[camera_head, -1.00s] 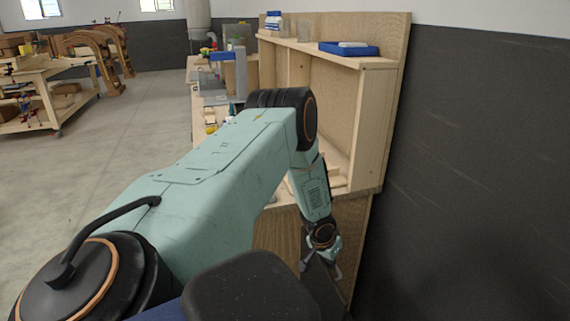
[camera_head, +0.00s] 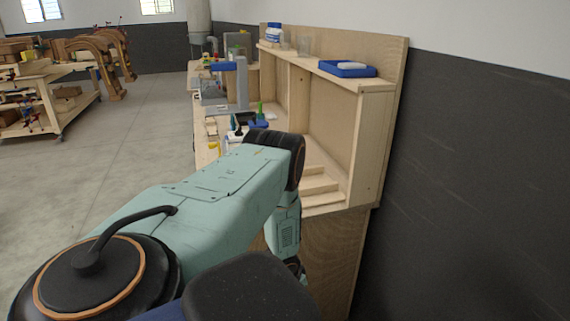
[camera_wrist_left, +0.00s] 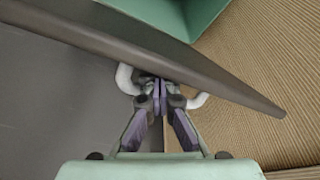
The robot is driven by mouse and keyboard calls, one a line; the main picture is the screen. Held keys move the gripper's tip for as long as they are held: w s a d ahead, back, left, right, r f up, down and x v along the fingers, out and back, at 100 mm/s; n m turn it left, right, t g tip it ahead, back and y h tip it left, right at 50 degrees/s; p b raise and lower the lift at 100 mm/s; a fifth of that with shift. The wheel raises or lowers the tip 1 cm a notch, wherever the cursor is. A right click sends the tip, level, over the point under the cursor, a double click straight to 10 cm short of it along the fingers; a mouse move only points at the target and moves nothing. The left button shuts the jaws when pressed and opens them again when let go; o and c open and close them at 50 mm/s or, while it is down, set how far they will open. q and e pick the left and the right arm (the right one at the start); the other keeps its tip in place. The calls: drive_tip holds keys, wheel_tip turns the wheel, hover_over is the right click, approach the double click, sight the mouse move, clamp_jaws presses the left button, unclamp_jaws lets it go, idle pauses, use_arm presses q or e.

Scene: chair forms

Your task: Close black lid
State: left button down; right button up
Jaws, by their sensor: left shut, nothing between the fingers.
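In the left wrist view, a dark slab, which looks like the black lid (camera_wrist_left: 225,82), runs edge-on from upper left to lower right. How far open it stands I cannot tell. My left gripper (camera_wrist_left: 160,84) is shut and empty, its fingertips at the slab's lower edge; whether they touch it is unclear. White curved pieces (camera_wrist_left: 125,78) stick out on both sides of the fingertips. In the head view my left arm reaches forward and down, and its gripper is hidden. The lid cannot be made out there. My right gripper is not in view.
A wooden workbench with shelves (camera_head: 374,140) stands along the dark wall (camera_head: 480,190) at the right. A blue tray (camera_head: 346,70) sits on its top shelf. A wooden cart (camera_head: 55,95) stands far left. The grey floor (camera_head: 110,150) between is clear.

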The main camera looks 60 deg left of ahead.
use_arm(q)
drive_tip(key=shift+w+a+f, duration=0.65)
drive_tip(key=shift+w+a, duration=0.05)
drive_tip(key=shift+s+a+f, duration=0.1)
drive_tip(key=shift+s+f, duration=0.05)
drive_tip(key=shift+s, duration=0.15)
drive_tip(key=s, duration=0.2)
drive_tip(key=shift+s+d+r, duration=0.2)
drive_tip(key=shift+s+r, duration=0.05)
drive_tip(key=shift+s, duration=0.1)
drive_tip(key=s+a+f+b, duration=0.1)
drive_tip(key=s+a+f, duration=0.1)
drive_tip(key=s, duration=0.3)
drive_tip(key=shift+s+f, duration=0.15)
drive_tip(key=shift+f, duration=0.6)
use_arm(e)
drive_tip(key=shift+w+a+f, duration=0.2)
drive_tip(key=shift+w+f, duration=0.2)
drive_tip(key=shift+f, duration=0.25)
use_arm(q)
drive_tip(key=shift+a+f, duration=0.15)
drive_tip(key=shift+f, duration=0.05)
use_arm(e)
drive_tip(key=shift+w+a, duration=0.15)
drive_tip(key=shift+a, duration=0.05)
